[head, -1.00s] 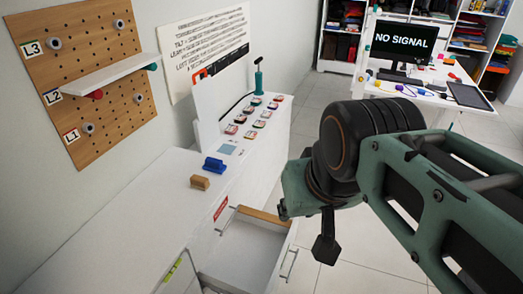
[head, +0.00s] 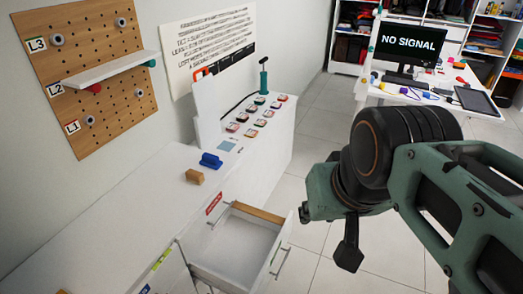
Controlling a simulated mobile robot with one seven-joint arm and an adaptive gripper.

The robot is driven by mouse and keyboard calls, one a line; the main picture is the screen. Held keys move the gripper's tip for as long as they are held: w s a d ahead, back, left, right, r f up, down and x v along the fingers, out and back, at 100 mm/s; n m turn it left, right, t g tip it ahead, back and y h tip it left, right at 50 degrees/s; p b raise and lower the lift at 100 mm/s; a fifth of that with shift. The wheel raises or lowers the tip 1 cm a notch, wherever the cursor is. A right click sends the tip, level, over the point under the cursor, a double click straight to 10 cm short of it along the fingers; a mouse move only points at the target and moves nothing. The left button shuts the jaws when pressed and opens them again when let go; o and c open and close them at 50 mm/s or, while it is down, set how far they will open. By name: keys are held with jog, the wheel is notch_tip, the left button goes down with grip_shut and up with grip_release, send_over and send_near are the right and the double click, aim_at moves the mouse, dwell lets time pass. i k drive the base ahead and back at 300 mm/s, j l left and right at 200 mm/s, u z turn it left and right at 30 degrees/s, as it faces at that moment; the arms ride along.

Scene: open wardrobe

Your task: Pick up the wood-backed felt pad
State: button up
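A small tan wooden block (head: 194,176), which looks like the wood-backed felt pad, lies on the white cabinet top near a blue handled item (head: 210,161). Any felt on its underside is hidden. My arm reaches in from the right, and its end (head: 349,245) hangs over the floor, right of the open drawer and well away from the block. A dark part points down there. The fingers cannot be made out clearly, and nothing is seen held.
An open, seemingly empty white drawer (head: 235,247) juts from the cabinet between my arm and the block. A pegboard (head: 85,75) with a shelf hangs on the left wall.

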aim_at(195, 178)
jog(key=u, duration=2.15)
jog(key=z, duration=1.4)
jog(key=i+l, duration=0.2)
jog(key=l, duration=0.15)
jog(key=i+l, duration=0.15)
jog(key=l, duration=0.2)
jog(key=i+l, duration=0.2)
jog(key=l, duration=0.15)
